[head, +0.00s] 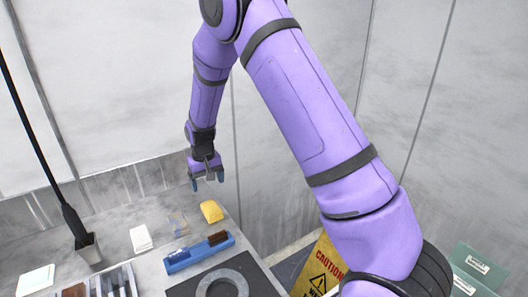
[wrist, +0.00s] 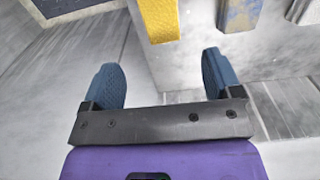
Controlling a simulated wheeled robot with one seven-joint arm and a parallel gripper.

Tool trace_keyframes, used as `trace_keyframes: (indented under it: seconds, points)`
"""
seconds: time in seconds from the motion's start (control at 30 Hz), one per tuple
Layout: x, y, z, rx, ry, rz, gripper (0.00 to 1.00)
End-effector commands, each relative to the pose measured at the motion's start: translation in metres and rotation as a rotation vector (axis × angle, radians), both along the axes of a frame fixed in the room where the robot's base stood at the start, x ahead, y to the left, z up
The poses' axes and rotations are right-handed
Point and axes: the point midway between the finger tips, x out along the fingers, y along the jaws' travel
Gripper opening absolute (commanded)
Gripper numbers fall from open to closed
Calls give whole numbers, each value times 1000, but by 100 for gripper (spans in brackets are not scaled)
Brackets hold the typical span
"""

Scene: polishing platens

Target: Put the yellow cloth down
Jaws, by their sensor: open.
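The yellow cloth (head: 211,211) lies folded on the grey worktop near its far right edge, behind the blue tray. In the wrist view the yellow cloth (wrist: 158,20) shows at the top, beyond the fingertips and apart from them. My gripper (head: 208,183) is above and slightly behind the cloth, pointing down. In the wrist view its two blue fingers (wrist: 162,72) are spread wide with nothing between them.
A yellow caution sign (head: 322,265) stands at right.

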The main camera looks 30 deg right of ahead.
Motion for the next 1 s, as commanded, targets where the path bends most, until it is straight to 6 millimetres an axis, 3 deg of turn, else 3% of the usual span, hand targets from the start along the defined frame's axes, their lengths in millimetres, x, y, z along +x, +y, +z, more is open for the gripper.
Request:
trace_keyframes:
  seconds: [0.17, 0.37, 0.7, 1.0]
  points:
    - [-10, -5, 40, 15, -32, -4, 84]
    - [-43, -16, 115, 40, -91, -7, 84]
    - [-123, -36, 219, 64, -192, -5, 84]
    - [-209, -51, 279, 62, -286, 0, 84]
